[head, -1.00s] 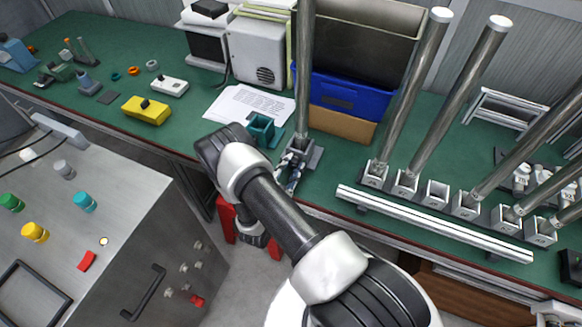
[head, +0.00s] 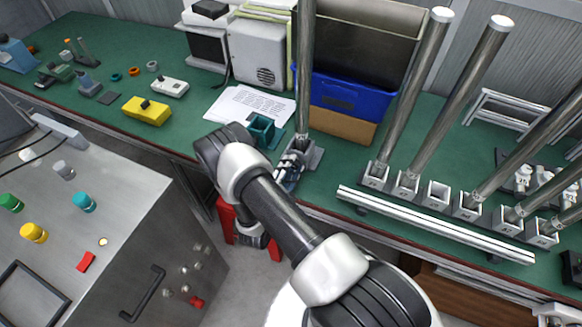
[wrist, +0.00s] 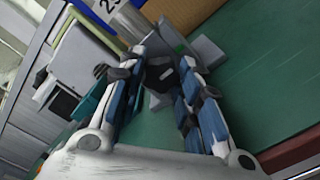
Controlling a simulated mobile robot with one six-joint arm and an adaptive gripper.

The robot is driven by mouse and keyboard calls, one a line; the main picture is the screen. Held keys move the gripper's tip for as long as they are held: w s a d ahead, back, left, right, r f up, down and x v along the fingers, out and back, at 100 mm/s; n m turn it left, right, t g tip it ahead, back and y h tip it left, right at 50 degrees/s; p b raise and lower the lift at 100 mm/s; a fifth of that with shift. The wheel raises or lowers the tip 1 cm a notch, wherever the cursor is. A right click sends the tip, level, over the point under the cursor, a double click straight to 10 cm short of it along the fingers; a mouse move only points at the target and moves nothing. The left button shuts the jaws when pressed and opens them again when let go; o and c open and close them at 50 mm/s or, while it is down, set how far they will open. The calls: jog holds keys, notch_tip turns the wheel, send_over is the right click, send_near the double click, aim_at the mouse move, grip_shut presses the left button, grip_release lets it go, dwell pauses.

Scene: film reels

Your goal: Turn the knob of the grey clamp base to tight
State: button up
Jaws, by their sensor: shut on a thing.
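The grey clamp base (head: 314,157) stands on the green bench near its front edge, with an upright metal pole (head: 306,75) in it. In the wrist view the grey base (wrist: 206,52) shows beyond my fingertips, with the pole (wrist: 130,22) at upper left. My gripper (wrist: 166,72) has its two blue-padded fingers on either side of a dark knob (wrist: 160,74) and is shut on it. In the head view my gripper (head: 294,160) reaches the front of the base, and my arm hides part of it. The knob's angle cannot be read.
A teal clamp base (head: 262,131) stands just left of the grey one. A blue bin (head: 345,96) and a cardboard box (head: 343,124) are behind. A white rail (head: 435,223) and several poles in sockets stand to the right. A paper sheet (head: 240,104) lies at left.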

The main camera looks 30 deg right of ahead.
jog(key=o, duration=1.1)
jog(key=v, duration=1.2)
